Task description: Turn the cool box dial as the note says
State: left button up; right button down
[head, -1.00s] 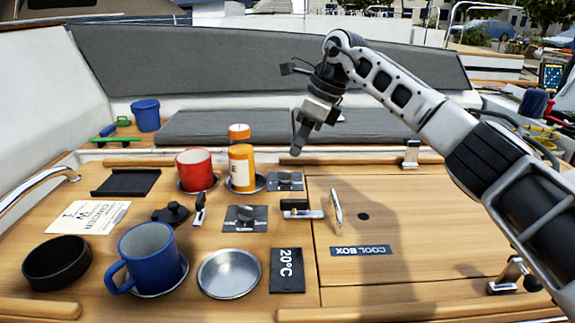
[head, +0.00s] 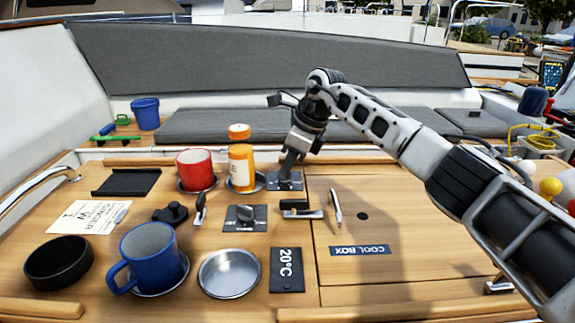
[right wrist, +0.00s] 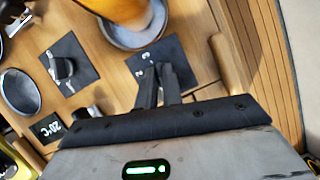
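Two dials sit on dark square plates: a near dial (head: 245,214) mid-table and a far dial (head: 297,184) beside the orange bottle. My right gripper (head: 286,172) is down at the far dial's plate, its fingers covering most of the knob. In the right wrist view its two dark fingers (right wrist: 158,76) stand close together over that plate; whether they grip the knob is hidden. The near dial shows there too (right wrist: 62,68). A paper note (head: 88,217) lies at the left, its print turned and not fully readable. The "COOL BOX" label (head: 360,250) is on the lid. My left gripper is not in view.
An orange bottle (head: 240,168) stands close left of my right gripper, a red mug (head: 195,170) beyond it. A blue mug (head: 147,255), a metal dish (head: 229,273) and a "20°C" plate (head: 287,270) are nearer. A pen (head: 336,207) lies on the lid.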

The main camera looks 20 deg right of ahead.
jog(key=shift+m, duration=0.3)
jog(key=m, duration=0.2)
jog(key=m+t+h, duration=0.1)
jog(key=m, duration=0.1)
jog(key=shift+s+a+t, duration=0.1)
jog(key=shift+t, duration=0.2)
jog(key=m+h, duration=0.1)
jog(key=m, duration=0.1)
jog(key=m+h+b, duration=0.1)
jog(key=m, duration=0.2)
jog(key=shift+a+t, duration=0.15)
jog(key=shift+t, duration=0.25)
jog(key=c, duration=1.5)
grip_release()
jog(key=shift+c, duration=0.2)
jog(key=shift+s+r, duration=0.1)
jog(key=shift+r, duration=0.05)
jog(key=b+v, duration=0.1)
jog(key=v, duration=1.4)
jog(key=shift+r, duration=0.4)
